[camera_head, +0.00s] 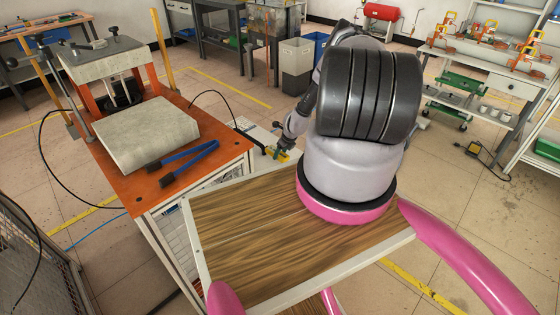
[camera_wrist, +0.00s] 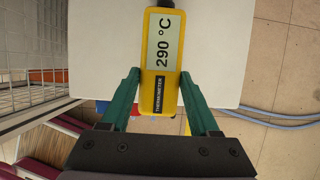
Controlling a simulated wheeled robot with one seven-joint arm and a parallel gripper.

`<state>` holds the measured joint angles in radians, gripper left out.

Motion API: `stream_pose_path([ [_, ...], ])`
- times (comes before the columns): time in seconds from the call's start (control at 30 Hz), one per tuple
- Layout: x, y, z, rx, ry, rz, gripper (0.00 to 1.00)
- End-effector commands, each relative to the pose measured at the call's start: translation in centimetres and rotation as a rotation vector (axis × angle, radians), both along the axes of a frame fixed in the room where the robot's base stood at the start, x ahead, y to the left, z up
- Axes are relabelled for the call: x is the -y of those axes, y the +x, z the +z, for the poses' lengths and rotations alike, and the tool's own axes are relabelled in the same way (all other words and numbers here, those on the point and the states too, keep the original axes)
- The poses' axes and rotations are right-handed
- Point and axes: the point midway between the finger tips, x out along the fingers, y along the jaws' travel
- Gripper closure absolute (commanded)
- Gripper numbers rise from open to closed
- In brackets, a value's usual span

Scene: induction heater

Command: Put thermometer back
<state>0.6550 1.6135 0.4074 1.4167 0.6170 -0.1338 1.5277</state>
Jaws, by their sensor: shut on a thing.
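The thermometer (camera_wrist: 160,95) is a yellow handheld unit with a display reading 290 °C, upper middle in the wrist view. My gripper (camera_wrist: 159,76) has its two green fingers shut on its sides. A dark lead or probe leaves its top edge at the frame's top. In the head view the thermometer (camera_head: 284,157) is a small yellow patch at my gripper (camera_head: 281,150), right of the orange bench. A white flat surface (camera_wrist: 110,45) lies behind it in the wrist view; I cannot tell whether they touch.
The orange bench (camera_head: 150,190) at left carries a press-like machine (camera_head: 110,65), a grey slab (camera_head: 145,132) and blue-handled tongs (camera_head: 185,160). A white unit (camera_head: 262,136) with a black cable stands beside it. Wire mesh (camera_wrist: 30,55) shows at left in the wrist view.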

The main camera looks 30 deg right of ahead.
Motion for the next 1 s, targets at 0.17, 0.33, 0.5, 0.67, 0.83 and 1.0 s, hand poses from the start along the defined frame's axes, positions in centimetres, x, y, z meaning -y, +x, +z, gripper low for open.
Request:
stream_pose_path([
  [0.17, -0.1, -0.1, -2.6, -0.001, 0.001, 0.002, 1.0],
  [0.33, 0.0, 0.0, -4.1, 0.0, 0.0, 0.001, 1.0],
  [0.5, 0.0, 0.0, -4.1, 0.0, -0.001, 0.002, 1.0],
  [0.67, 0.0, 0.0, -4.3, 0.0, -0.001, 0.002, 1.0],
  [0.83, 0.0, 0.0, -4.3, 0.0, 0.0, 0.002, 0.08],
  [1.0, 0.0, 0.0, -4.3, 0.0, 0.0, 0.002, 0.08],
])
